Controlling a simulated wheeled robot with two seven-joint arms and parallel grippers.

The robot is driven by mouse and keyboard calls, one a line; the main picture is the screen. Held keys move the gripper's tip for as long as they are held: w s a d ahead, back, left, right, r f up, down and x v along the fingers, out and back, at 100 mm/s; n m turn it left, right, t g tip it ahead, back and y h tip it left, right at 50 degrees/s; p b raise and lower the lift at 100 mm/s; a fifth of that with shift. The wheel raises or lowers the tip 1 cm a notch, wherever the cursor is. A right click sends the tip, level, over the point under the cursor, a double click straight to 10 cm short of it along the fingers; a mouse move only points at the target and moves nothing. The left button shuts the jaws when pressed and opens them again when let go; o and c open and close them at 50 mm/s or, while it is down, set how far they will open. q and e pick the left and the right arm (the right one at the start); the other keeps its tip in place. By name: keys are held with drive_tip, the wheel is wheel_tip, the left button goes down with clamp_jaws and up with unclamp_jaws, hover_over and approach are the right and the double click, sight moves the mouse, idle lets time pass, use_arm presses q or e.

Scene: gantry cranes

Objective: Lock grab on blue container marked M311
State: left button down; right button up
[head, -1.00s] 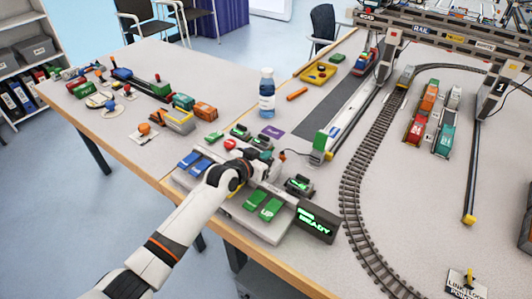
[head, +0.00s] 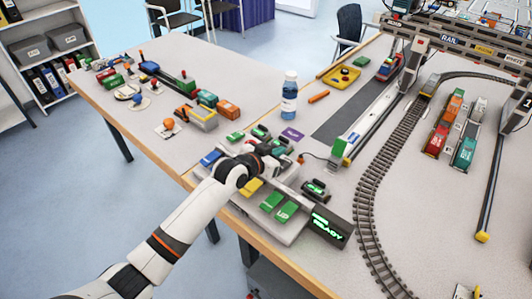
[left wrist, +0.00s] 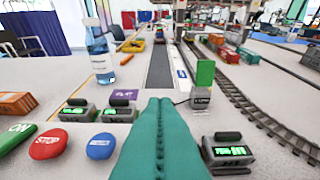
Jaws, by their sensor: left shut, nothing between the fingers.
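My left gripper (head: 277,160) hangs over the control console (head: 300,212) in the head view. Its teal fingers (left wrist: 160,140) are shut together and empty in the left wrist view. Left of the fingers are a blue button (left wrist: 100,146), a red button (left wrist: 48,143) and a green ON switch (left wrist: 15,137). The console's screen (head: 329,226) reads READY in green. Its front carries blue (head: 210,158), yellow (head: 250,187) and green keys (head: 271,200), partly hidden by my arm. I cannot read M311 on any container. My right gripper is not in view.
A water bottle (head: 289,95) stands behind the console. Rail track (head: 372,190) curves along the right, beside red, orange and teal containers (head: 466,147). A purple card (head: 292,134) lies near the bottle. Gantry cranes (head: 415,60) stand at the back right.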

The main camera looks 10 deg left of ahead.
use_arm(q)
drive_tip(key=v, duration=0.6)
drive_tip(key=shift+r, duration=0.25)
idle(0.9)
